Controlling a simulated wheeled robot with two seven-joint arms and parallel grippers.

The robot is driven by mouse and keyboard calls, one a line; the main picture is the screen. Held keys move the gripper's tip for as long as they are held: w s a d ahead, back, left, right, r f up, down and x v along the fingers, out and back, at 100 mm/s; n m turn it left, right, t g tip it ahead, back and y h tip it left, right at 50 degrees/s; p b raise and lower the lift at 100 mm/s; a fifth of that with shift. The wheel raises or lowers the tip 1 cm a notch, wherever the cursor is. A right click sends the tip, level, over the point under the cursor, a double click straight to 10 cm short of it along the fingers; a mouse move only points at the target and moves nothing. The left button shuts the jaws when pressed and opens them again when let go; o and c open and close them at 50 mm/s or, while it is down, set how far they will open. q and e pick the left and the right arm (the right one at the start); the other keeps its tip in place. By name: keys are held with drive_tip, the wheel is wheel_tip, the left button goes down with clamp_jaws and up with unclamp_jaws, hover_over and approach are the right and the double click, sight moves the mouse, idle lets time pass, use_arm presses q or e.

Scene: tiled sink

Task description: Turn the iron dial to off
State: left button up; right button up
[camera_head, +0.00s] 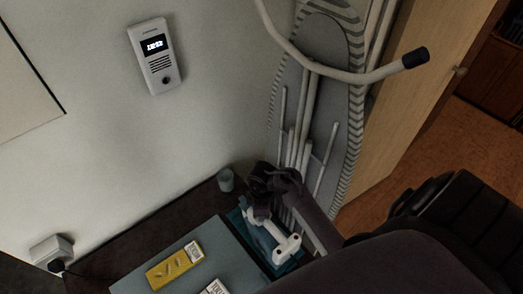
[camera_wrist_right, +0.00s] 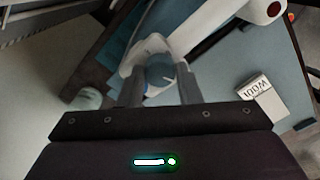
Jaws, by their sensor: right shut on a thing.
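A white iron (camera_head: 284,246) rests on a teal mat (camera_head: 241,217) at the worktop's edge in the head view. The iron (camera_wrist_right: 202,22) also shows at the top of the right wrist view, with a red spot on its end. Its blue-grey round dial (camera_wrist_right: 160,77), with a thin pointer line, lies between my right fingers. My right gripper (camera_wrist_right: 159,88) is shut on the dial from above. In the head view my dark right gripper (camera_head: 259,205) hides the dial. My left gripper is in neither view.
A yellow bulb package (camera_head: 174,266) and a white 100W box (camera_head: 214,288) lie on the grey surface beside the iron. A small cup (camera_head: 225,180) stands near the wall. An ironing board (camera_head: 309,100) leans behind my right arm. A socket (camera_head: 51,250) is at left.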

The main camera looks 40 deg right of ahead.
idle(0.5)
drive_tip(key=o, duration=1)
drive_tip(key=shift+r, duration=0.1)
drive_tip(key=shift+w+a+r, duration=0.1)
drive_tip(key=shift+r, duration=0.2)
wheel_tip(320, 180, up, 7)
drive_tip(key=shift+r, duration=0.1)
